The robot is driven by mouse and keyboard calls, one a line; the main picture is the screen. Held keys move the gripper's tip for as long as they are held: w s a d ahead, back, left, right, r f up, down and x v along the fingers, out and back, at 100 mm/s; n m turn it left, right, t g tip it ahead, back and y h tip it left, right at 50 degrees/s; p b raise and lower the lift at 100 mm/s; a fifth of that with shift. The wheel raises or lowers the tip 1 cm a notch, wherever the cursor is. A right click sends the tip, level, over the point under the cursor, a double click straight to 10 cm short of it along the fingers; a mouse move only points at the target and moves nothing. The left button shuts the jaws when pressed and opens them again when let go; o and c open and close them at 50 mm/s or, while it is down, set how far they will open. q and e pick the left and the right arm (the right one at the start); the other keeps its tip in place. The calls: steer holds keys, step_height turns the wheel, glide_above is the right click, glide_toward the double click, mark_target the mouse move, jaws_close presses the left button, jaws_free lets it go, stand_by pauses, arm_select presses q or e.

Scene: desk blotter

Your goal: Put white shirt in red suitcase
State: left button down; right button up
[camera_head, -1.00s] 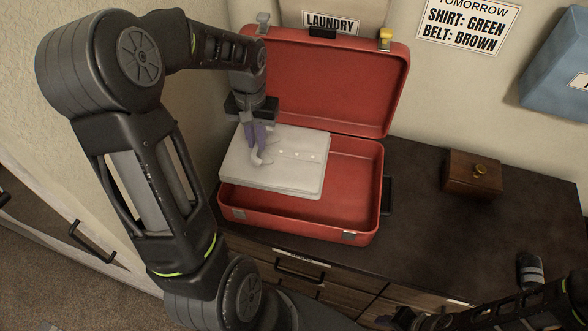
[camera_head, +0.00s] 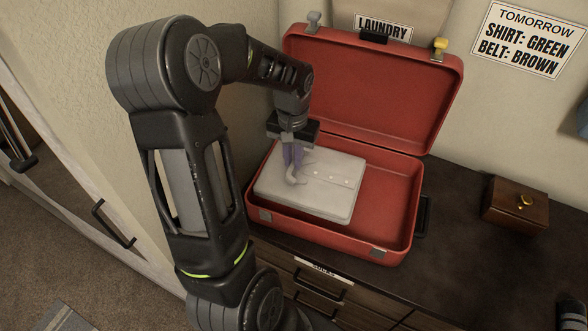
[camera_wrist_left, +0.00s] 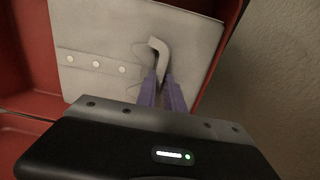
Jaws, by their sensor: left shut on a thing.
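The folded white shirt (camera_head: 325,178) is inside the left part of the open red suitcase (camera_head: 398,185) in the head view, with a row of buttons facing up. My left gripper (camera_head: 295,180) comes down over the shirt's left side and is shut on a pinched fold of it. In the left wrist view the purple fingers of my left gripper (camera_wrist_left: 163,85) hold a raised bit of the white shirt (camera_wrist_left: 110,45). The red suitcase (camera_wrist_left: 20,100) shows around the shirt there. Whether the shirt rests fully on the suitcase floor cannot be told. My right gripper is out of view.
The suitcase lid (camera_head: 380,90) stands open at the back against the wall. A small wooden box (camera_head: 515,205) sits on the dark dresser top (camera_head: 460,240) at right. A "LAUNDRY" label (camera_head: 383,27) is behind the lid. The suitcase's right part is empty.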

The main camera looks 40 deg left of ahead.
arm_select(q)
steer(key=shift+f+b, duration=1.35)
steer(key=shift+f, duration=0.5)
steer(key=shift+f, duration=0.2)
steer(key=c, duration=1.5)
jaws_free()
steer(key=shift+o, duration=0.2)
steer(key=shift+r, duration=0.1)
steer(key=shift+r, duration=0.2)
steer(key=shift+w+r, duration=0.1)
steer(key=shift+r, duration=0.2)
step_height(320, 180, up, 11)
steer(key=shift+r+b, duration=0.1)
steer(key=shift+b, duration=0.25)
